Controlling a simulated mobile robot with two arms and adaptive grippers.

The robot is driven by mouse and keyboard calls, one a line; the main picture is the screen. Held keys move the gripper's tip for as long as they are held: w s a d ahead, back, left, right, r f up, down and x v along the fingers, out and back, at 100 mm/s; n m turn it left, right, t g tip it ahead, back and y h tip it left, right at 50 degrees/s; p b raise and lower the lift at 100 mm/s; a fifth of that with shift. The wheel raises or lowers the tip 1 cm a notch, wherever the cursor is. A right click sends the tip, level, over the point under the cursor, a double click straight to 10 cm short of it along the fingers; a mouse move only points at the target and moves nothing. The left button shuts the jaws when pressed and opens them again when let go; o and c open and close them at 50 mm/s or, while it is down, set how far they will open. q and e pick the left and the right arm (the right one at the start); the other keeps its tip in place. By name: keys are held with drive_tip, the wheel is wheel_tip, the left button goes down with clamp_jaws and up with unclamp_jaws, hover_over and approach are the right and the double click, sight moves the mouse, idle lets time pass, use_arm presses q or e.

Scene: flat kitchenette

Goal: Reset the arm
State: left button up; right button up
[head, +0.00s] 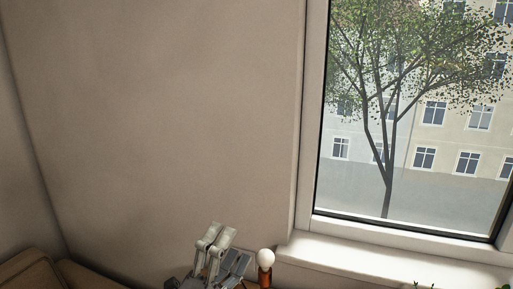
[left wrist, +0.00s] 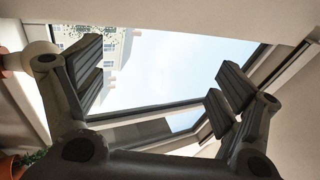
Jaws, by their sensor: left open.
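My left gripper (head: 225,252) shows at the bottom middle of the head view, in front of the beige wall and left of the window sill. In the left wrist view its two fingers (left wrist: 158,82) stand wide apart with nothing between them. Through the gap I see the window and the wall. My right gripper is in neither view.
A large window (head: 415,115) fills the right of the head view, above a pale sill (head: 370,262). A white ball-topped, brown object (head: 265,262) stands just right of the gripper. A brown cushioned seat (head: 30,270) is at the lower left. A potted plant (left wrist: 22,165) shows in the left wrist view.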

use_arm(q)
drive_tip(key=s+a+f+n+g+y, duration=0.35)
drive_tip(key=a+f+n+y, duration=0.35)
drive_tip(key=f, duration=0.3)
drive_tip(key=s+a+f+n+g+y, duration=0.2)
drive_tip(key=a+f+n+g+y, duration=0.25)
drive_tip(key=a+f+n, duration=0.4)
drive_tip(key=s+f+n+g, duration=0.3)
drive_tip(key=s+f+g, duration=0.3)
drive_tip(key=s, duration=0.4)
drive_tip(key=s+f+n+g, duration=0.3)
drive_tip(key=s+f+n, duration=0.1)
drive_tip(key=s+f, duration=0.5)
wheel_tip(320, 180, down, 26)
drive_tip(key=s+g, duration=0.1)
drive_tip(key=s, duration=0.2)
drive_tip(key=s+a+f+m+g, duration=0.1)
drive_tip(key=s+a+f, duration=0.2)
drive_tip(key=s+f, duration=1.3)
drive_tip(key=shift+b, duration=0.4)
